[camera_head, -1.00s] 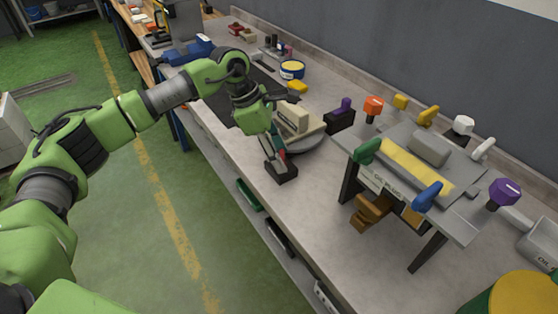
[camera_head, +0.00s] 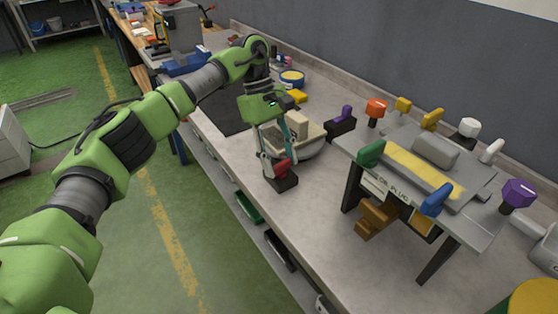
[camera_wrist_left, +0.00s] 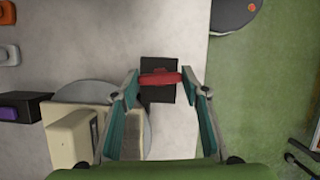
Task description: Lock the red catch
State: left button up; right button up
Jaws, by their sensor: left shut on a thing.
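The red catch (camera_head: 281,169) sits on a black base (camera_head: 285,184) at the bench's front edge, beside the turntable. In the left wrist view the red catch (camera_wrist_left: 160,78) lies as a bar across its dark base (camera_wrist_left: 158,94). My left gripper (camera_head: 277,161) points down over it. Its teal fingers are at the two ends of the red bar in the left wrist view (camera_wrist_left: 161,80), shut on it. The fingers partly hide the catch in the head view. My right gripper is not in view.
A cream block (camera_head: 299,123) stands on the round grey turntable (camera_head: 312,149) close behind the gripper. A purple-handled catch (camera_head: 341,122) stands to its right. A raised grey fixture (camera_head: 481,219) with several coloured knobs fills the right side. Bare bench lies between.

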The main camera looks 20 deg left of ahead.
pick_arm(q)
jog(key=shift+m, duration=0.5)
jog(key=o, duration=1.1)
jog(key=v, duration=1.2)
jog(key=shift+d, duration=0.25)
jog(key=shift+w, duration=0.15)
